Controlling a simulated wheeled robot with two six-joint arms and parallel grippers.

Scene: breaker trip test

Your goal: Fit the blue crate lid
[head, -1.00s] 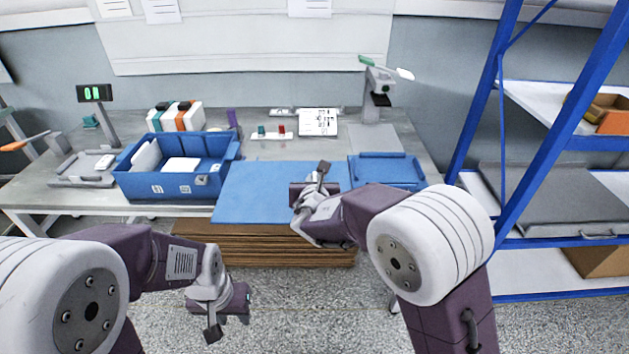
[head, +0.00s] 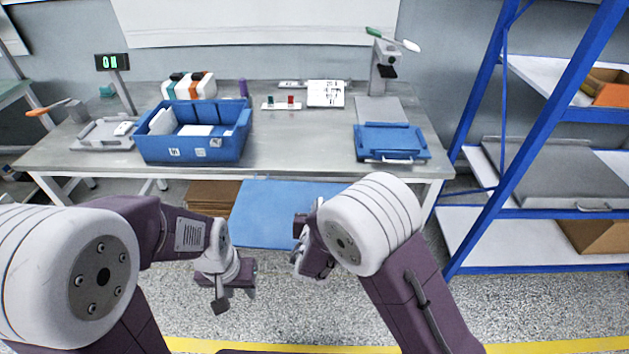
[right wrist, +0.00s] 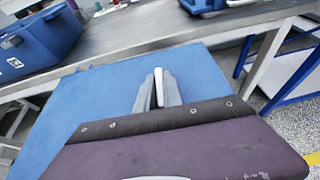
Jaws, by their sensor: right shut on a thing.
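The blue crate lid (head: 270,205) is a flat blue panel, held out in front of the table's front edge and below its top. My right gripper (head: 297,257) is shut on it; in the right wrist view the fingers (right wrist: 158,92) close around a pale upright handle over the blue panel. The open blue crate (head: 190,148) stands on the table at the left, with pale items inside. My left gripper (head: 250,282) hangs low at the left, away from the crate and lid; its finger gap is too small to tell.
The grey table (head: 300,150) is bare between the crate and a shallow blue tray (head: 390,143) with a pale handle at right. Cardboard (head: 212,197) lies below the table. A blue-framed shelf (head: 535,130) stands at the right. Bottles (head: 190,85) stand behind the crate.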

